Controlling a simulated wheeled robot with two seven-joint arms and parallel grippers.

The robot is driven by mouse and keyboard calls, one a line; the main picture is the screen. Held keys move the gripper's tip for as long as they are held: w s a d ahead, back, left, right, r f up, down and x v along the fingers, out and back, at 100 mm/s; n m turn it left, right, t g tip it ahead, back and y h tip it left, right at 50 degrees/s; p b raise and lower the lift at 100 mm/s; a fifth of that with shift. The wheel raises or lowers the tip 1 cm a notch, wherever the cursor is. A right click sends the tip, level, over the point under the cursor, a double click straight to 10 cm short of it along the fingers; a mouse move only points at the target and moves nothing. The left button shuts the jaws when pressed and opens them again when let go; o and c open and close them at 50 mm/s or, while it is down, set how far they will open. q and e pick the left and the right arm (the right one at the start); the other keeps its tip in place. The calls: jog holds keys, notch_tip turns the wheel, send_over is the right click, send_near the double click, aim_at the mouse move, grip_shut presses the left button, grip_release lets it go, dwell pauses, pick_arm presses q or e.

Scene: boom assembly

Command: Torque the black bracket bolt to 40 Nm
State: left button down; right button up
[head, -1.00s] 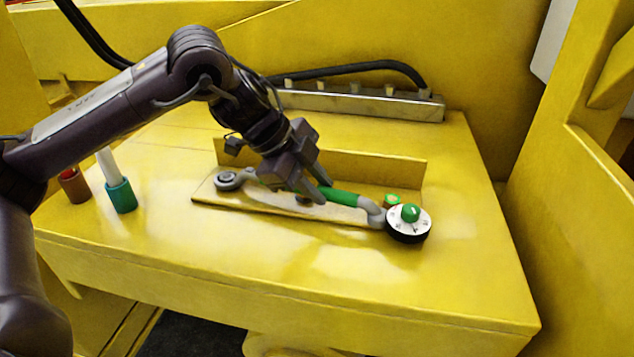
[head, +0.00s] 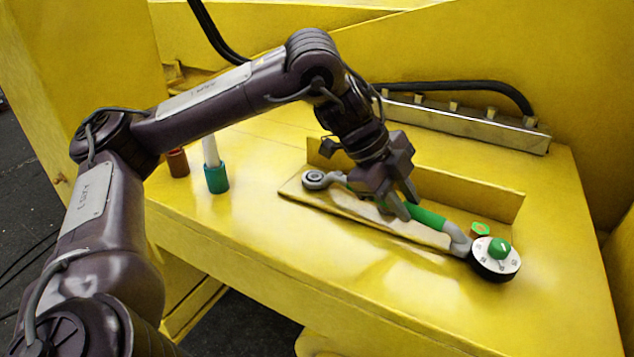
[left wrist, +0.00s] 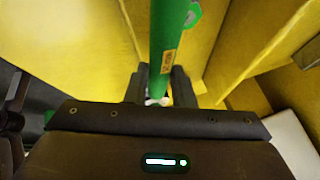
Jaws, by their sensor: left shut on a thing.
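A torque wrench with a green handle (head: 428,217) and grey ends lies along the yellow angle bracket (head: 408,226). Its grey ring head (head: 314,180) is at the bracket's left end. A round dial (head: 495,258) with a white face and green knob is at the right end of the wrench. My left gripper (head: 400,207) is shut on the handle from above. In the left wrist view the green handle (left wrist: 168,30), with a small orange label, runs between the fingers. I cannot make out a black bolt; the gripper hides part of the wrench. My right gripper is out of view.
A teal cup (head: 217,180) with a white stick and a red-brown cup (head: 177,162) stand at the table's left. A metal rail (head: 465,122) and black hose (head: 470,87) run along the back. A green tag (head: 480,230) is by the dial. The table front (head: 400,300) is clear.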

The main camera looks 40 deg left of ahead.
pick_arm(q)
jog(key=shift+s+r+m+g+h, duration=0.15)
jog(key=shift+s+m+g+h, duration=0.15)
jog(key=shift+s+m, duration=0.75)
jog(key=shift+s+n, duration=0.2)
jog(key=shift+n, duration=0.05)
jog(key=shift+s+a+m+g+p, duration=0.15)
jog(key=shift+s+m+g+p, duration=0.2)
jog(key=shift+s, duration=0.35)
jog(key=shift+s+a+m+g+p, duration=0.15)
jog(key=shift+s+m+p, duration=0.1)
jog(key=shift+s+m, duration=0.3)
jog(key=shift+s, duration=0.1)
jog(key=shift+s+a+m+g+h+p, duration=0.15)
jog(key=shift+s+a+m+g+p, duration=0.15)
jog(key=shift+s, duration=0.35)
jog(key=shift+s+a+m+g+h+p, duration=0.1)
jog(key=shift+s+m+g+h+p, duration=0.1)
jog(key=shift+s+m, duration=0.3)
jog(key=shift+s, duration=0.1)
jog(key=shift+s, duration=0.15)
